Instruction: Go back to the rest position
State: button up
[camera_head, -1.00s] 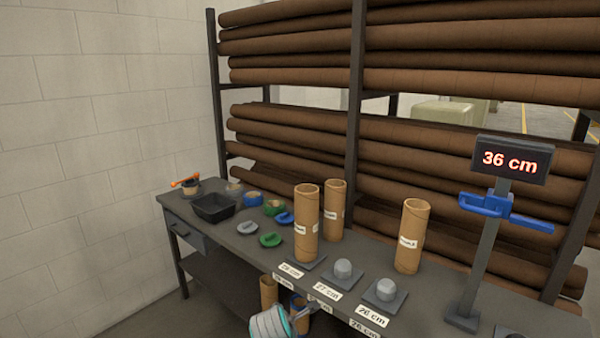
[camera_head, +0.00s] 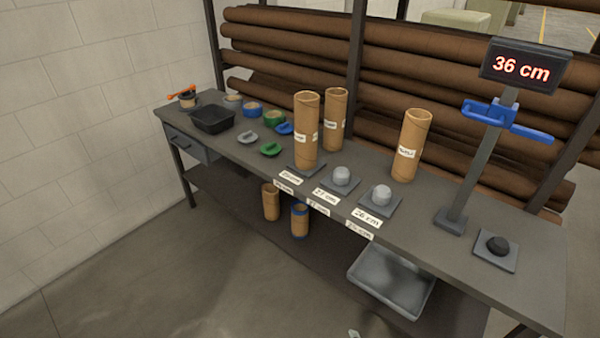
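Only a small pale bit (camera_head: 354,333) shows at the bottom edge of the head view; it looks like a tip of my gripper, low in front of the bench. The rest of the gripper and arm is out of the frame, so its opening is hidden. The grey workbench (camera_head: 440,200) stands apart from it. One cardboard tube (camera_head: 306,135) stands upright on the left pad of the labelled row. Two more tubes stand upright behind the row, one at the middle (camera_head: 335,125) and one at the right (camera_head: 410,150).
Two pads hold bare grey knobs (camera_head: 341,177) (camera_head: 381,194). A measuring post with a "36 cm" display (camera_head: 520,66) and blue slider stands right. Left are a black bin (camera_head: 212,120) and coloured caps (camera_head: 270,149). Below are short tubes (camera_head: 271,202) and a grey tray (camera_head: 390,282). Floor in front is clear.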

jog(key=s+d+r+m+t, duration=0.1)
jog(key=s+d+r+m, duration=0.15)
jog(key=s, duration=0.65)
jog(key=s+d+r+m+t, duration=0.15)
jog(key=s+r+m, duration=0.25)
jog(key=s, duration=0.5)
jog(key=s+d+r+m+t, duration=0.1)
jog(key=s+d+r+m, duration=0.1)
jog(key=s+r+m, duration=0.5)
jog(key=s+r, duration=0.5)
jog(key=r, duration=0.3)
jog(key=shift+s+d+h, duration=0.2)
jog(key=shift+s+h, duration=0.05)
jog(key=shift+h, duration=0.15)
